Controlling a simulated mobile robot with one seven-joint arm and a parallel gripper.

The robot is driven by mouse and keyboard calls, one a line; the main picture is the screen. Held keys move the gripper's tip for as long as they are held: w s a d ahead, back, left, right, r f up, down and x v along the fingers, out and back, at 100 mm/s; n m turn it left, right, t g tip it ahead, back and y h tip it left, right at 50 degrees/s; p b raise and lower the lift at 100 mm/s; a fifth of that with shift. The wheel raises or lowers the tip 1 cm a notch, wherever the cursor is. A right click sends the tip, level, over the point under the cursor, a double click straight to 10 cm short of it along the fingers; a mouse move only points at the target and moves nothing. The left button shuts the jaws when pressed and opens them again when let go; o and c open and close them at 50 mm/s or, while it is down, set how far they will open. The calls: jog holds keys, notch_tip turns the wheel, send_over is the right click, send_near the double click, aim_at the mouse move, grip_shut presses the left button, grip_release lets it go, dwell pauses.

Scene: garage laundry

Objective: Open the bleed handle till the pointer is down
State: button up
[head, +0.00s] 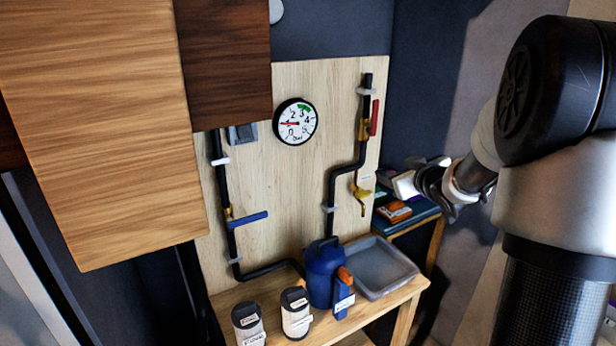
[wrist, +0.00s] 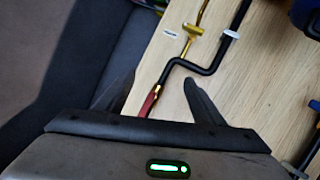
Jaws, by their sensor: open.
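The round pressure gauge (head: 295,121) hangs on the wooden board; its red pointer points left, roughly level. A red lever (head: 374,117) sits on the right pipe's upper brass valve, upright along the pipe. Below it is a small brass tap (head: 361,197) with a white tag. A blue lever (head: 248,220) sits level on the left pipe. I cannot read which one is the bleed handle. My gripper (head: 416,178) is open and empty, right of the board. In the wrist view, the red lever (wrist: 150,102) shows between the spread fingers (wrist: 159,80), with the brass tap (wrist: 191,38) beyond.
A bench (head: 405,292) below the board holds a grey tray (head: 384,268), a blue jug (head: 320,275) and two labelled bottles (head: 296,316). Wooden cabinets (head: 100,120) hang at the left. An orange box (head: 394,211) lies on a shelf behind my gripper.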

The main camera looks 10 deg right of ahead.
notch_tip(320, 180, down, 10)
jog(key=d+t+y+b, duration=0.1)
jog(key=d+y+b, duration=0.1)
jog(key=d+y, duration=0.1)
jog(key=t+y, duration=0.1)
jog(key=y, duration=0.3)
send_near(367, 195)
jog(key=shift+n, duration=0.3)
jog(key=x, duration=1.1)
jog(key=shift+a+b, duration=0.1)
jog(key=shift+b, duration=0.3)
jog(key=c, duration=1)
jog(key=shift+c, duration=0.2)
